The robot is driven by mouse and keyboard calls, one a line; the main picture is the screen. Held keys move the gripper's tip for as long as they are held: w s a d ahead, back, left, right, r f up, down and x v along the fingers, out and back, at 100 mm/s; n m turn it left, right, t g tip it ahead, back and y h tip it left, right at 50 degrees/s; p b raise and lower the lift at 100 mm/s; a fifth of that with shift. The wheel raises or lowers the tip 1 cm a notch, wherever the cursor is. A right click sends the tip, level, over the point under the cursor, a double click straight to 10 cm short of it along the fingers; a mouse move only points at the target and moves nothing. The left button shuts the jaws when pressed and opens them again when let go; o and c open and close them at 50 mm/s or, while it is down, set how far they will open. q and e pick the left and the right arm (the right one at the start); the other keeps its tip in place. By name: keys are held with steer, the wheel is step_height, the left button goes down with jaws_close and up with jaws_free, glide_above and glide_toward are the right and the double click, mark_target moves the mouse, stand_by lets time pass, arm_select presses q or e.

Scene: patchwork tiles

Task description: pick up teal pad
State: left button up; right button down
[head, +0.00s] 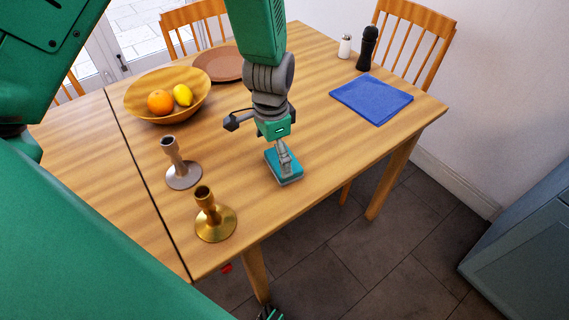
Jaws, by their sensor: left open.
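The teal pad (291,179) lies flat on the wooden table, near its front edge. My left gripper (284,166) points down directly over the pad, and its fingers hide part of the pad's top. The jaws are open. I cannot tell whether the fingertips touch the pad. My right gripper is not clearly seen.
A silver candlestick (182,174) and a brass candlestick (214,224) stand left of the pad. A wooden bowl (137,103) holds an orange and a lemon. A brown plate (219,65), blue cloth (372,99), salt shaker (345,46) and dark pepper mill (367,48) are farther back.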

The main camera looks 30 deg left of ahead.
mark_target(273, 163)
arm_select(q)
steer(key=f, duration=0.4)
steer(key=shift+a+f+b, duration=0.2)
steer(key=shift+f+b, duration=0.15)
steer(key=shift+b, duration=0.05)
steer(key=shift+f, duration=0.25)
steer(key=shift+d, duration=0.1)
steer(key=shift+c, duration=0.8)
steer(key=c, duration=0.8)
steer(key=shift+r, duration=0.15)
step_height(273, 163, up, 10)
steer(key=shift+f+p, duration=0.1)
steer(key=shift+p, duration=0.7)
